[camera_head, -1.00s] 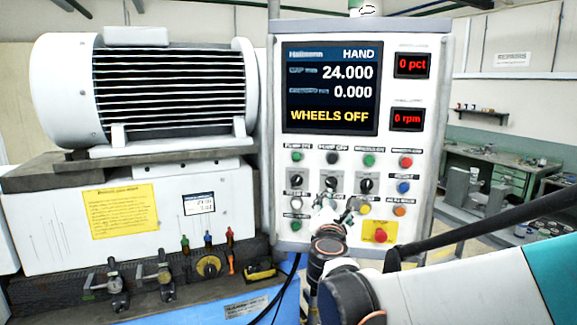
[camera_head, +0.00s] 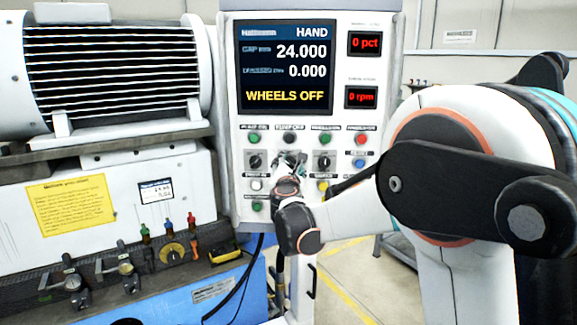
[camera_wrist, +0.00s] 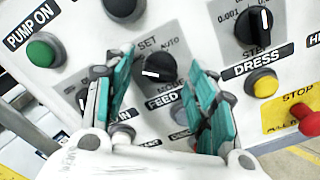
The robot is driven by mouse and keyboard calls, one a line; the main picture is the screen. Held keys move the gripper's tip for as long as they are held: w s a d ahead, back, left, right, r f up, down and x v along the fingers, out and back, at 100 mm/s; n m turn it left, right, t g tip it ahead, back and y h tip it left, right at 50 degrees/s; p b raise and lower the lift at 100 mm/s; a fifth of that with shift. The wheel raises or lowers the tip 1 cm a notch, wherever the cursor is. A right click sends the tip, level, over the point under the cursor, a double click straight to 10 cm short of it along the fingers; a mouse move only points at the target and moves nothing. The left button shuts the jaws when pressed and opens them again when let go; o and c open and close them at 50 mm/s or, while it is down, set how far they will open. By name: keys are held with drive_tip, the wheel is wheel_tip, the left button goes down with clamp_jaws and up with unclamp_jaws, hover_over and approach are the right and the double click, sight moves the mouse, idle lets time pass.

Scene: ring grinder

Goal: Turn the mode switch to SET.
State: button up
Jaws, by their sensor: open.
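The mode switch (camera_wrist: 158,68) is a black knob on a grey plate marked SET and AUTO, seen in the middle of the wrist view. Its white mark is on the lower left side of the knob, away from SET. My gripper (camera_wrist: 161,82) is open, with one teal finger pad on each side of the knob; I cannot tell whether either pad touches it. In the head view my gripper (camera_head: 290,161) is in front of the panel and covers most of the switch. The panel screen (camera_head: 287,67) reads HAND and WHEELS OFF.
Close by are the green PUMP ON button (camera_wrist: 44,50), the STEP knob (camera_wrist: 262,24), the yellow DRESS button (camera_wrist: 263,84) and the red stop button (camera_wrist: 312,123). The grinder's motor housing (camera_head: 110,80) stands left of the panel.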

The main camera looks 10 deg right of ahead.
drive_tip(key=shift+w+d, duration=0.15)
drive_tip(key=shift+w, duration=0.3)
drive_tip(key=c, duration=1)
drive_tip(key=shift+c, duration=0.2)
drive_tip(key=shift+m, duration=0.4)
drive_tip(key=m+b, duration=0.2)
drive_tip(key=m, duration=0.1)
drive_tip(key=shift+m, duration=0.4)
drive_tip(key=m+b, duration=0.1)
drive_tip(key=m, duration=0.4)
drive_tip(key=shift+s, duration=0.1)
